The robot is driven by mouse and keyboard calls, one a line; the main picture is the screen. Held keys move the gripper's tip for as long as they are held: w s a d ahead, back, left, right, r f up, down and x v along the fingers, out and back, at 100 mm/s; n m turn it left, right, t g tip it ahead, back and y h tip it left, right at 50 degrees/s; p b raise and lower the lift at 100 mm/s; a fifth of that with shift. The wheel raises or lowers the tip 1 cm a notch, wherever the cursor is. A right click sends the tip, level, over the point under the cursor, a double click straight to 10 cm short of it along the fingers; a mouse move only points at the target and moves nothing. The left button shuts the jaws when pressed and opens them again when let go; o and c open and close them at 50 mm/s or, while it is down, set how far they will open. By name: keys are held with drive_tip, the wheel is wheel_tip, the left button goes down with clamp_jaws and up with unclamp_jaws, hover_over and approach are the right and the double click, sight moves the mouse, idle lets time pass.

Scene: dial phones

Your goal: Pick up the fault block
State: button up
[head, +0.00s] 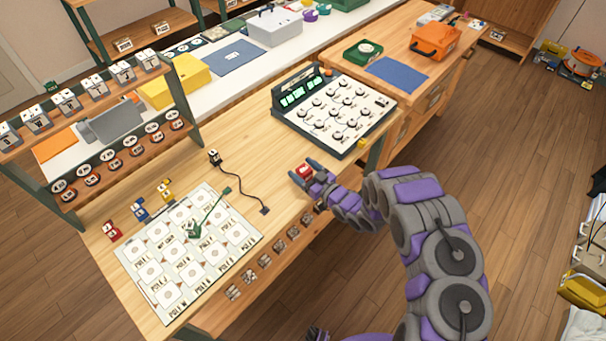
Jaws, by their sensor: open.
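A small red block (304,171) with a pale top sits on the wooden bench near its front edge, left of the dial console. My gripper (302,173) is open, with its dark fingers on either side of this block; contact cannot be made out. The label on the block is too small to read. A second red block (111,230), a blue block (140,210) and a yellow block (166,186) stand in a row at the bench's left, beside the pole board. No readable mark shows which block is the fault block.
The dial console (334,109) stands right of my gripper. The pole board (189,252) lies at the left with a green pointer-like piece on it. A small black device with a cable (237,187) lies between. A shelf rack (105,125) stands at the left.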

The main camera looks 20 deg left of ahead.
drive_tip(key=shift+d, duration=0.25)
drive_tip(key=shift+c, duration=1)
drive_tip(key=shift+a, duration=0.3)
drive_tip(key=c, duration=0.8)
drive_tip(key=shift+d, duration=0.1)
drive_tip(key=shift+c, duration=0.4)
